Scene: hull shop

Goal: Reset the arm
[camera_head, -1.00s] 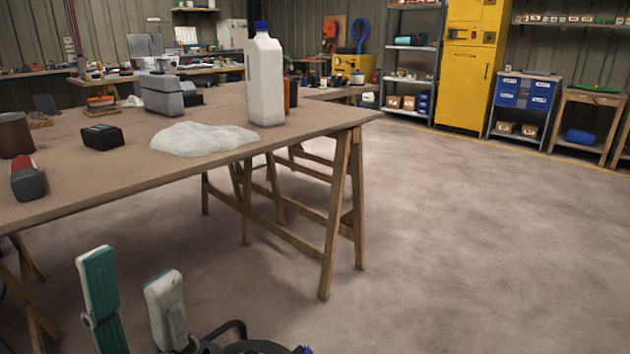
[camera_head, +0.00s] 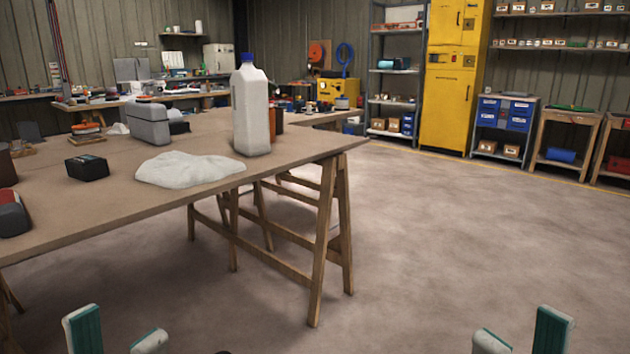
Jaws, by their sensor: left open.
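My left gripper (camera_head: 117,338) shows at the bottom left edge of the head view. Its two teal-and-white fingers stand apart with nothing seen between them. My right gripper (camera_head: 521,338) shows at the bottom right edge, its two fingers also apart with nothing seen between them. Both grippers are cut off by the lower frame edge, so their bodies and my arms are hidden. Both show low in the picture, in front of the wooden trestle table (camera_head: 110,205) and the floor, and neither touches anything visible.
On the table stand a white bottle (camera_head: 251,112) with a blue cap, a white cloth-like heap (camera_head: 188,169), a black box (camera_head: 87,167) and a grey case (camera_head: 148,125). Open floor (camera_head: 440,240) lies to the right. A yellow cabinet (camera_head: 450,100) and shelves line the back.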

